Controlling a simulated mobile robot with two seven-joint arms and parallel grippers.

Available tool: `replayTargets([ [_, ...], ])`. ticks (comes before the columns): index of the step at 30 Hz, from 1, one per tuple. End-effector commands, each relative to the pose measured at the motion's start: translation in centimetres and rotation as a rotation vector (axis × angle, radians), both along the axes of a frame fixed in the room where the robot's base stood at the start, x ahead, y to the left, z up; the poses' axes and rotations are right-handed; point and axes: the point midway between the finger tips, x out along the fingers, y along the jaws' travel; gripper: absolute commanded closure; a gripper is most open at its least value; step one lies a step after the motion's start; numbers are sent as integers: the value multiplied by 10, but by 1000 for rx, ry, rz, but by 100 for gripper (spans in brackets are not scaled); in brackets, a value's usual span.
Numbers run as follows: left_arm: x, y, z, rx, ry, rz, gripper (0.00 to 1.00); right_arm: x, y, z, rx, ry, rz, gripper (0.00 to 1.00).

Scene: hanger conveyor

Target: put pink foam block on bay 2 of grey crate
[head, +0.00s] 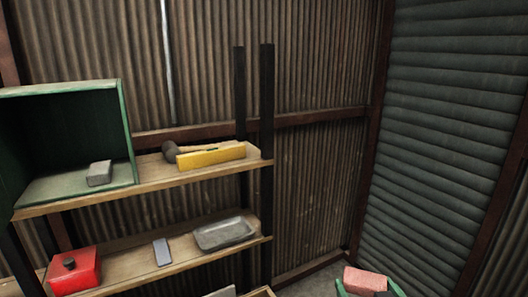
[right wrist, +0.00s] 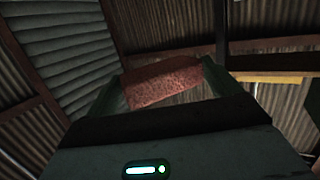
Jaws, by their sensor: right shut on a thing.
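The pink foam block (head: 366,279) is at the bottom right of the head view, between the green fingers of my right gripper (head: 368,284). In the right wrist view the block (right wrist: 161,84) spans the gap between the two fingers of the right gripper (right wrist: 165,88), which is shut on it. The block is held in the air, clear of the shelves. I cannot make out a grey crate or its bay 2 in either view. My left gripper is not in view.
Wooden shelves stand at left. The lower shelf (head: 190,257) bears a red box (head: 75,270) and a metal tray (head: 224,233).

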Motion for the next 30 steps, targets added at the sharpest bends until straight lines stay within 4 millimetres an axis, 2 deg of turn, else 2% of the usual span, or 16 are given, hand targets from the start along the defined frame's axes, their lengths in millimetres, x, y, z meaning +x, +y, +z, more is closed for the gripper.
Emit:
replayTargets([
  [25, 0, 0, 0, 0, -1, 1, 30, -1, -2, 0, -1, 0, -8, 32],
  [30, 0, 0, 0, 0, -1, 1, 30, -2, 5, 5, -2, -2, 29, 32],
])
